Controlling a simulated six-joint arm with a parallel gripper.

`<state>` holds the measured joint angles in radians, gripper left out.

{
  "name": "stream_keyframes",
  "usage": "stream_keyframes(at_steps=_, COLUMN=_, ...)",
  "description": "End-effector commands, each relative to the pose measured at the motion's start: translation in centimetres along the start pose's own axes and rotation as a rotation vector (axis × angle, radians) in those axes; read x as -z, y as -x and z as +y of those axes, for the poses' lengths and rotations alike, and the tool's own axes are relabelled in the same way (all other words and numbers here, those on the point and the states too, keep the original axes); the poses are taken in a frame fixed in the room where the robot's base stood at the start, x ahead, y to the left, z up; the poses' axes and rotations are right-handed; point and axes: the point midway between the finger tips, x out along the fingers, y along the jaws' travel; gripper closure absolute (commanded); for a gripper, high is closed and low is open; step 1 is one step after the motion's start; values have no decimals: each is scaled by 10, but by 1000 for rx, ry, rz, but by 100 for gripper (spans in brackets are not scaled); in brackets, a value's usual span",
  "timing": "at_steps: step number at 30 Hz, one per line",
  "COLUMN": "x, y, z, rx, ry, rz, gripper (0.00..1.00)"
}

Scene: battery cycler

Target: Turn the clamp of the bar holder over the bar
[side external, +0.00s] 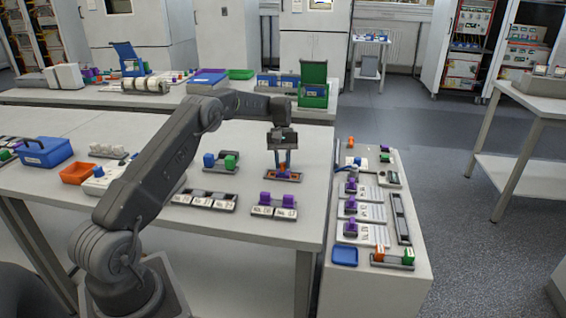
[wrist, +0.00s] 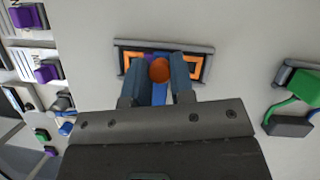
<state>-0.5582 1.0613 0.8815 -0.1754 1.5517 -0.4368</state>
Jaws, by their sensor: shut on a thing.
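The bar holder (side external: 297,177) is a low grey tray with orange parts on the white table, below my gripper (side external: 283,165). In the wrist view the holder (wrist: 205,48) lies across the top middle, with orange pads at both ends. My gripper (wrist: 158,72) points down, its two blue-grey fingers shut on a round orange knob (wrist: 159,69), which looks like the top of the clamp. A bit of purple and a blue strip (wrist: 159,92) show beside and below the knob; I cannot tell which is the bar. The fingers hide the holder's middle.
A rack with a blue and a green block (side external: 230,162) stands left of the holder. A tray with purple blocks (side external: 265,209) is in front. A side bench (side external: 375,275) with several modules is at right. Bare table surrounds the holder.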

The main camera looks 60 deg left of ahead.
Motion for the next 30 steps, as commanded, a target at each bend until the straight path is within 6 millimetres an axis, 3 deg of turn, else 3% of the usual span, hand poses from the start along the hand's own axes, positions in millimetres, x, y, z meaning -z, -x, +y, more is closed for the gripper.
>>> stream_keyframes(at_steps=7, x=0, y=0, z=-1, rx=3, ry=1, rz=-2, gripper=100)
stream_keyframes(at_steps=8, x=0, y=0, z=-2, rx=3, ry=1, rz=-2, gripper=76)
stream_keyframes(at_steps=15, x=0, y=0, z=-1, rx=2, ry=2, rz=-1, gripper=53)
stream_keyframes(at_steps=25, x=1, y=4, z=0, rx=0, ry=2, rz=0, gripper=52)
stream_keyframes(at_steps=30, x=1, y=24, z=0, rx=-2, ry=2, rz=3, gripper=52)
